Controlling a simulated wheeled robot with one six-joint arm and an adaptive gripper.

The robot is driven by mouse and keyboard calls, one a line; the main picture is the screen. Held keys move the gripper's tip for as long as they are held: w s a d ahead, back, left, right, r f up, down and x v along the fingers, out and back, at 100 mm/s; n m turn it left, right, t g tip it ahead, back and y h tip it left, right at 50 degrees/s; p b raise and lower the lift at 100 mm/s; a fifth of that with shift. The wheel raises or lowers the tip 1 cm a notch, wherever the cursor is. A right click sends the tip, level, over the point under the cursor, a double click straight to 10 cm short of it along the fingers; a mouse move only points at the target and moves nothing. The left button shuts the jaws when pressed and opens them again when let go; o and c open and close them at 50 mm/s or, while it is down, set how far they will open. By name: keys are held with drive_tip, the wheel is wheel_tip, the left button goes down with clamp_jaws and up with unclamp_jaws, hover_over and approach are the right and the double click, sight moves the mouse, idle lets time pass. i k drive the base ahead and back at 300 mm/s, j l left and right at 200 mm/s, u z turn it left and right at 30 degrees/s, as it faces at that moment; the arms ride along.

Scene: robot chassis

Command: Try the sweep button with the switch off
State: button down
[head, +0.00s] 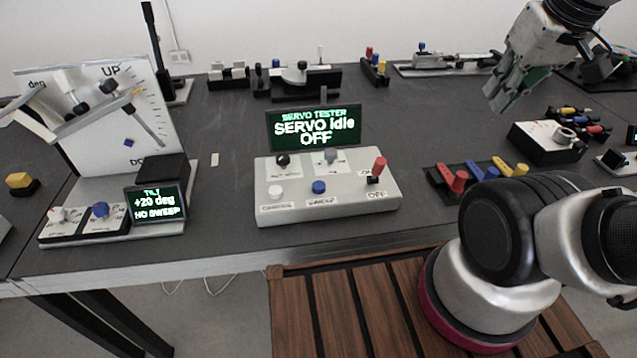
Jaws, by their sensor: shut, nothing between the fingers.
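The servo tester (292,212) is a pale box near the front middle of the table. Its screen (314,128) reads "SERVO TESTER", "SERVO idle", "OFF". A red-topped switch lever (378,166) stands at its right, above a label reading "OFF". A blue button (319,187) sits at the front middle, above a label too small to read surely, and a white button (275,192) at the front left. A black knob (283,160) and a grey knob (331,156) are behind them. My gripper (500,98) is shut and empty, raised at the upper right, well away from the tester.
A tilt rig (150,90) stands at the left; its small screen (157,204) reads "+20 deg" and "NO SWEEP". A black holder with red, blue and yellow parts (478,175) lies right of the tester. Other devices line the back. Table between tester and back row is mostly clear.

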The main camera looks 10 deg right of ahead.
sight(318, 186)
drive_tip(key=k+j, duration=0.6)
drive_tip(key=k, duration=0.15)
